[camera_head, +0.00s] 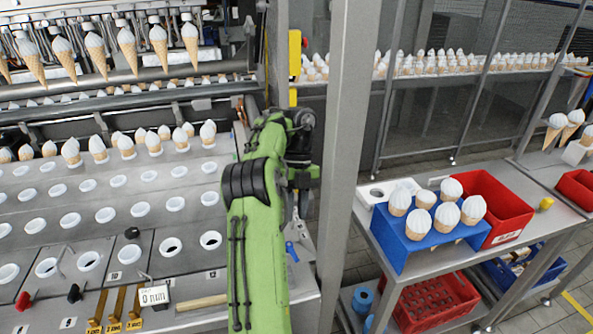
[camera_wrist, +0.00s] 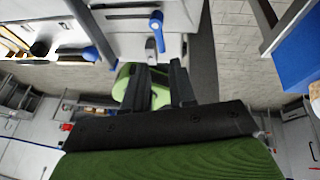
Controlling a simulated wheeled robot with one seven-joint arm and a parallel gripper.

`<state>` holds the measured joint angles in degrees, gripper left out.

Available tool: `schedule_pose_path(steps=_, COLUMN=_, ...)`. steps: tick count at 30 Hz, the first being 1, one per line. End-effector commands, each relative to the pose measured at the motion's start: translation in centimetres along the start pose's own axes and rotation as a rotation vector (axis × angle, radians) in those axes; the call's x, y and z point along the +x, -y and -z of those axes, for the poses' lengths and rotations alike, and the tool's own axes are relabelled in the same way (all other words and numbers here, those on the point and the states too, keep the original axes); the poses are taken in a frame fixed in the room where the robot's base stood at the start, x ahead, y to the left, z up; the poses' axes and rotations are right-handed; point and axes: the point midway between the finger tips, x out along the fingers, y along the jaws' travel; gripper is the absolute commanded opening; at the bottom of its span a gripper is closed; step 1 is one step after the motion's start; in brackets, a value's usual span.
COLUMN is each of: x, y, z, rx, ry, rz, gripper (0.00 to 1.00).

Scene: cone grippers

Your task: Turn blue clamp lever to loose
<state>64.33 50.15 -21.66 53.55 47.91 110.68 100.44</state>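The blue clamp lever (camera_head: 292,251) shows small at the right edge of the steel machine table in the head view, just right of my green arm. In the wrist view a blue lever (camera_wrist: 156,32) with a rounded head stands out from a pale surface, beyond my fingertips. A grey rounded part (camera_wrist: 150,52) lies just below it. My gripper (camera_wrist: 161,72) has its two dark fingers apart, with nothing held between them. The fingers are apart from the lever. In the head view my arm hides much of the gripper.
A steel post (camera_head: 345,150) stands close right of my arm. A blue cone stand (camera_head: 408,238) and a red crate (camera_head: 492,205) sit on the right table. A red lever (camera_head: 23,300) and a black lever (camera_head: 74,293) are at the front left.

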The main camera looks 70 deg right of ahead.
Motion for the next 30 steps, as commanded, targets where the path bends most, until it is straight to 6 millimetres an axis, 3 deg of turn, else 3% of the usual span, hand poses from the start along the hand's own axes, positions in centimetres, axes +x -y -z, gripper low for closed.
schedule_pose_path(steps=1, x=-2.0, y=-0.1, z=0.3, rx=0.002, ry=-0.001, rz=0.004, gripper=0.25)
schedule_pose_path(steps=3, x=-3.5, y=0.0, z=0.3, rx=0.003, ry=0.001, rz=0.001, gripper=0.25)
schedule_pose_path(steps=9, x=-5.8, y=-0.1, z=0.2, rx=0.001, ry=-0.001, rz=0.000, gripper=0.25)
schedule_pose_path(steps=30, x=-6.0, y=0.0, z=0.0, rx=0.002, ry=-0.001, rz=0.000, gripper=0.25)
